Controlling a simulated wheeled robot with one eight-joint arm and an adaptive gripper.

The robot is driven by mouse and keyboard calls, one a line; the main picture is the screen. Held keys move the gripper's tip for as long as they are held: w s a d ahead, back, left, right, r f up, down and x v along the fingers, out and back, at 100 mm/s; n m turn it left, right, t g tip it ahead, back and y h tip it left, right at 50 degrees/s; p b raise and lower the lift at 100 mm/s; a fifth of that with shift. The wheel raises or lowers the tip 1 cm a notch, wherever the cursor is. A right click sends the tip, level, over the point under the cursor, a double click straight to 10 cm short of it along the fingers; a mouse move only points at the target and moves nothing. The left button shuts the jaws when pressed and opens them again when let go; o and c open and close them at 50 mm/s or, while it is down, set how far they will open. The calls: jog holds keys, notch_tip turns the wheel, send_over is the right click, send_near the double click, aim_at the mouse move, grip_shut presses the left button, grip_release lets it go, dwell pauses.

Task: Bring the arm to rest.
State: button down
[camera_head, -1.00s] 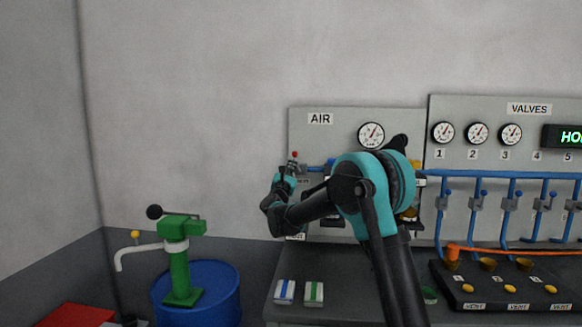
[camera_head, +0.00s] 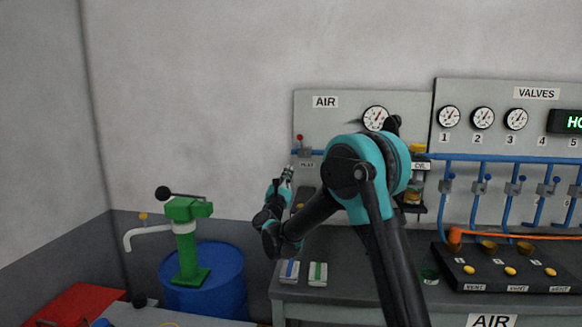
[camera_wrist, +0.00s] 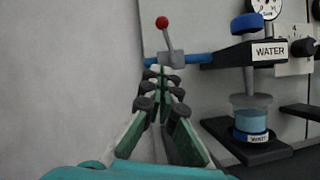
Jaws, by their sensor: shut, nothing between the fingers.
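My arm is bent in front of the grey bench. My gripper (camera_head: 287,173) is in front of the left part of the AIR panel (camera_head: 335,122), just below the red-tipped valve lever (camera_head: 300,139). In the wrist view my gripper (camera_wrist: 161,72) is shut and empty, its long fingers together at the tips. There the valve with the red-knobbed lever (camera_wrist: 171,60) stands just past the fingertips. I cannot tell whether the fingertips touch it.
A blue drum (camera_head: 227,284) with a green pump (camera_head: 186,238) stands at the left. Blue and green packets (camera_head: 317,274) lie on the bench's front left. Open wall lies left of the panel.

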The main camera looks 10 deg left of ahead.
jog(key=shift+s+f, duration=0.1)
jog(key=shift+s, duration=0.15)
